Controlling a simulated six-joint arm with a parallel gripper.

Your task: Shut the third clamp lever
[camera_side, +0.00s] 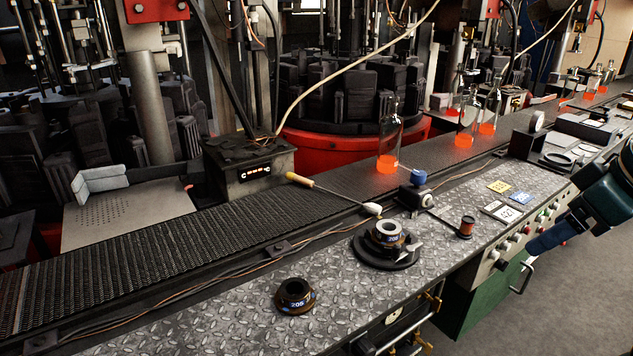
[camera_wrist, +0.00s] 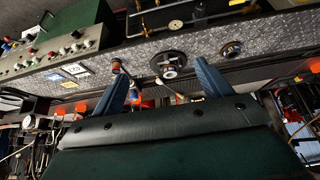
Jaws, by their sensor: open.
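I cannot pick out separate clamp levers or tell which is third. The fixture also shows in the wrist view (camera_wrist: 170,65), beyond and between my fingers. My gripper (camera_side: 540,243) is at the right edge of the side view, well apart from the fixture. In the wrist view, my gripper (camera_wrist: 160,70) has its two blue fingers wide apart with nothing between them.
A loose dark ring (camera_side: 295,296) lies on the bench front. A copper-coloured spool (camera_side: 466,227), a blue-knobbed block (camera_side: 417,190) and a yellow-handled tool (camera_side: 322,190) are near the fixture. A glowing bottle (camera_side: 389,140) stands on the conveyor (camera_side: 120,262) behind. A button panel (camera_side: 520,237) fronts the bench.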

